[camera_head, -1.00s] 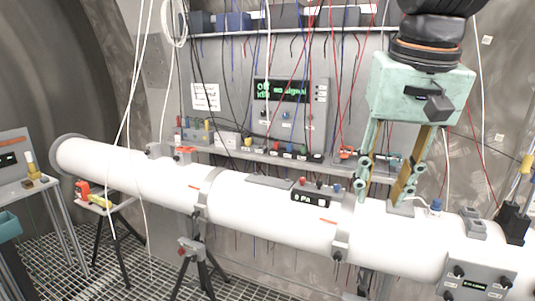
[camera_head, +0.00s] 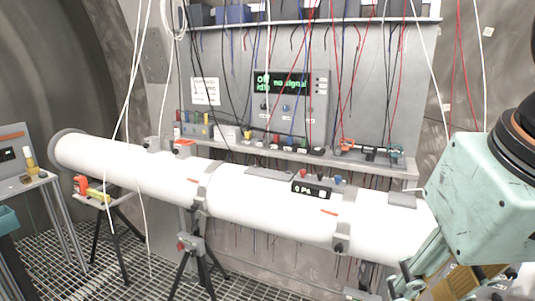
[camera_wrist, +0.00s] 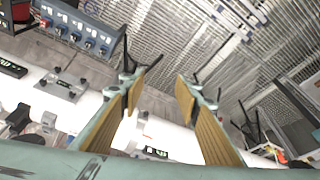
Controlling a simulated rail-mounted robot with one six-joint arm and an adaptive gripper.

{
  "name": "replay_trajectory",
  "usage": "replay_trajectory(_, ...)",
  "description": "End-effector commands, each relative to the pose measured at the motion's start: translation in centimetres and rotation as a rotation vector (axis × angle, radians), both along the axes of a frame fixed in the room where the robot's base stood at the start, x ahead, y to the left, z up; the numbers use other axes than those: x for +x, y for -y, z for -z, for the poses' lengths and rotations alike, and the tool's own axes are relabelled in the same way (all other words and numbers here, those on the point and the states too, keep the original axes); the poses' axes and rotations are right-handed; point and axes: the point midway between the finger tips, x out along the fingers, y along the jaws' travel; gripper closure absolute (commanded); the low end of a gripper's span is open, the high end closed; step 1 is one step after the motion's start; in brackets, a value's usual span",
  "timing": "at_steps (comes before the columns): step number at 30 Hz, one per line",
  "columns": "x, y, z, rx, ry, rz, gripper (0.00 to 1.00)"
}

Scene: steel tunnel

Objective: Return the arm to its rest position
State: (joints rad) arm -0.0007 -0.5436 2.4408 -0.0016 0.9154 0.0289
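My gripper (camera_head: 440,285) is at the lower right of the head view, large and close to the camera, in front of the right part of the white tube (camera_head: 270,205). Its fingertips are partly cut off by the bottom edge there. In the wrist view my gripper (camera_wrist: 158,85) has its two fingers wide apart with nothing between them. The white tube (camera_wrist: 175,140) runs beneath and behind the fingers in that view.
The tube rests on black tripods (camera_head: 190,245) above a grating floor. Behind it stand a panel with a green display (camera_head: 280,83) and a shelf of connectors (camera_head: 290,151). A side table (camera_head: 30,185) is at the left. A blue socket box (camera_wrist: 85,32) shows in the wrist view.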

Motion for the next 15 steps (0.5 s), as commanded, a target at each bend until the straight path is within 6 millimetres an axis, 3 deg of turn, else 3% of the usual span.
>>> replay_trajectory(6,-2.3,0.0,1.9,-0.007,0.012,-0.021,0.7)
replay_trajectory(15,-2.9,0.0,2.4,-0.01,0.014,-0.027,0.7)
